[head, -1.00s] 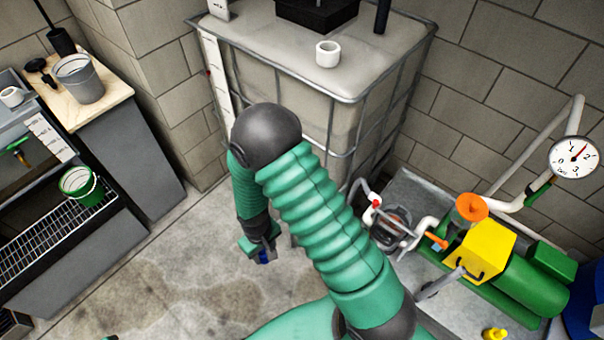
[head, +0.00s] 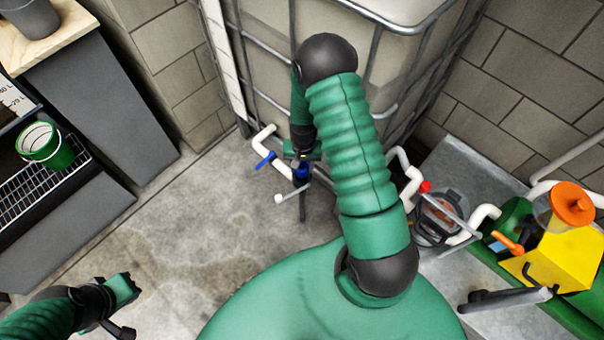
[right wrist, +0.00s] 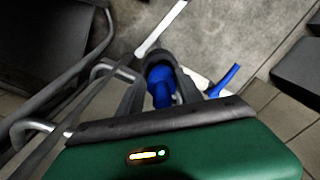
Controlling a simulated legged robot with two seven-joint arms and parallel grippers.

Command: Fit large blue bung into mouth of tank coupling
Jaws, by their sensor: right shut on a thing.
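My right gripper (head: 301,164) reaches down in front of the caged tank (head: 283,70), low near its outlet pipework. It is shut on the blue bung (right wrist: 160,86), which shows between the dark fingers in the right wrist view. In the head view the bung is a small blue patch under the hand. A white outlet pipe (head: 262,138) with a blue lever (head: 265,160) is just left of the gripper. The coupling's mouth cannot be made out clearly; the hand and fingers cover that area. My left gripper (head: 124,289) is at lower left, away from the tank; its jaws are unclear.
Grey cage bars surround the tank close to my right arm. A white-ended rod (head: 281,198) shows beside the hand. A green bucket (head: 45,146) stands on a grating at left. A yellow and green pump (head: 550,265) is at right. The concrete floor (head: 190,230) is open.

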